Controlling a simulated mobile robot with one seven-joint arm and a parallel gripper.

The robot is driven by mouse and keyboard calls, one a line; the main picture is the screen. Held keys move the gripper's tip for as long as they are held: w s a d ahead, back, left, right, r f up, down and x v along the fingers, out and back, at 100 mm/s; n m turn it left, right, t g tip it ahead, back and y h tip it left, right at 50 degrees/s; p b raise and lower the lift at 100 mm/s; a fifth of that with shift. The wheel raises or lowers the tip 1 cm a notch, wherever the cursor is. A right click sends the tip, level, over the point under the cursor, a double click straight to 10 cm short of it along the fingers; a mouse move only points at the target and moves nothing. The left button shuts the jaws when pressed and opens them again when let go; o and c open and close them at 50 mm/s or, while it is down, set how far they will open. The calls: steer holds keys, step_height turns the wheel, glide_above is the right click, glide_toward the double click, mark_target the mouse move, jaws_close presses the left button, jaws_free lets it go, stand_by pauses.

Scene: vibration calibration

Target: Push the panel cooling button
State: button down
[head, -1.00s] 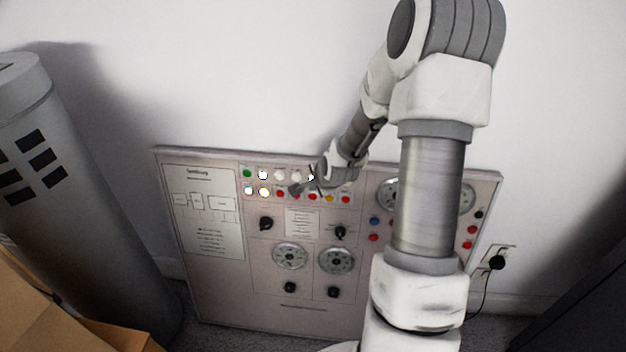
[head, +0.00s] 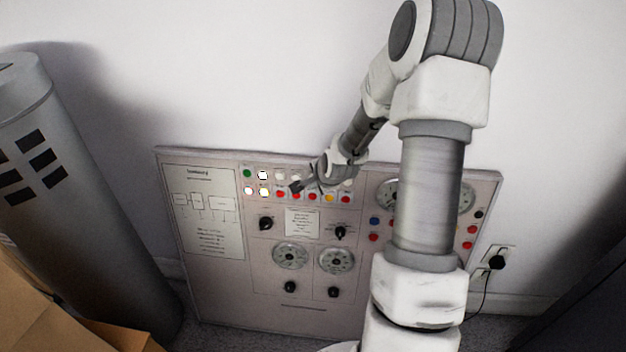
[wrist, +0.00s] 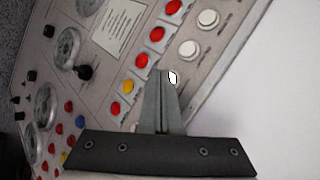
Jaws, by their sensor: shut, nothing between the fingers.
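The control panel (head: 215,290) leans against the white wall. Its top has two rows of small buttons; their labels are too small to read, so I cannot tell which is panel cooling. My gripper (head: 297,187) is shut and empty, in front of these rows in the head view, hiding part of them. In the wrist view my closed fingertips (wrist: 165,74) are beside a brightly lit white button (wrist: 173,77); I cannot tell whether they touch it. Two unlit white buttons (wrist: 190,48) and several red buttons (wrist: 142,60) lie beyond, with a yellow button (wrist: 127,86) left of the fingers.
Black knobs (head: 266,223) and round dials (head: 290,256) sit below the buttons. A grey cylinder (head: 75,200) and cardboard boxes (head: 30,310) stand at left. A wall socket with a black plug (head: 496,262) is right of the panel.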

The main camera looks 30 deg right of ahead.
steer(key=shift+w+d, duration=0.15)
steer(key=shift+w, duration=0.05)
stand_by(0.5)
steer(key=shift+s, duration=0.1)
steer(key=shift+s+a+r, duration=0.1)
steer(key=shift+s+a, duration=0.35)
steer(key=shift+s, duration=0.1)
steer(key=shift+s+a+r+p, duration=0.15)
steer(key=shift+s+a, duration=0.3)
steer(key=shift+s, duration=0.25)
steer(key=shift+s+a+r+p, duration=0.2)
steer(key=shift+s+a, duration=0.25)
steer(key=shift+s, duration=0.2)
steer(key=shift+s+a+r+p, duration=0.15)
steer(key=shift+s+a, duration=0.3)
steer(key=shift+s, duration=0.25)
